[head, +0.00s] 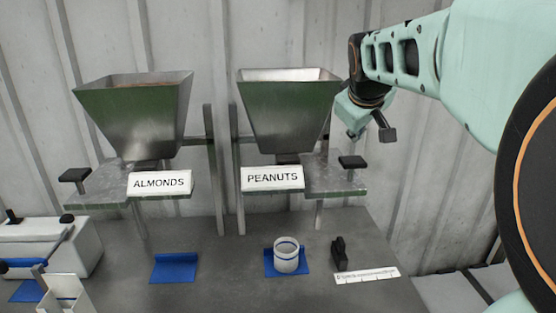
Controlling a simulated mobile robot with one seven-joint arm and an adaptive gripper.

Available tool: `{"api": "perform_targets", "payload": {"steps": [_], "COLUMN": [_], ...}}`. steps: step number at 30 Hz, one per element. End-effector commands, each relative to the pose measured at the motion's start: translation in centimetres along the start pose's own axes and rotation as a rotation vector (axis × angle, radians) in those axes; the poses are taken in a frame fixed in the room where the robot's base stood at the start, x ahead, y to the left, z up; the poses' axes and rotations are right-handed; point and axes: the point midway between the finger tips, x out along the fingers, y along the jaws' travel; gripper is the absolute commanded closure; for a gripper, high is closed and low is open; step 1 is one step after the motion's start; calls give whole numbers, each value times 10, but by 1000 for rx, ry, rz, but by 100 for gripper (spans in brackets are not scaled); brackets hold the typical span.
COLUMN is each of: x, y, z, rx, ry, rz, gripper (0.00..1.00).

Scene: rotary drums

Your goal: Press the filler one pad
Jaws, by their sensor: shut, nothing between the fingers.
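Two metal hopper fillers stand side by side. One is labelled ALMONDS (134,110) and the other PEANUTS (288,115); no filler number is readable. A black press pad (75,174) stands on a post at the left of the almonds filler. Another black press pad (353,162) stands on a post at the right of the peanuts filler. My gripper (387,135) is shut and empty, pointing down, above and right of the peanuts pad in the picture. It appears clear of the pad. My arm comes in from the right.
Another blue mat (174,268) is empty. A black object (339,253) stands beside a white ruler-like strip (367,275). A white machine (75,240) is at left.

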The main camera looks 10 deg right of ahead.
Motion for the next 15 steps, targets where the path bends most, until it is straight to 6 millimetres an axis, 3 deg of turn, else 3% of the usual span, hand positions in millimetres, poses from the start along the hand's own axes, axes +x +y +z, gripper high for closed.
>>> {"api": "perform_targets", "payload": {"steps": [1,6,15], "x": [10,20,21], "y": [-7,-14,-15], "z": [7,15,16], "rx": [0,1,1], "ry": [-1,-1,-1], "rz": [0,0,1], "gripper": [100,100,100]}}
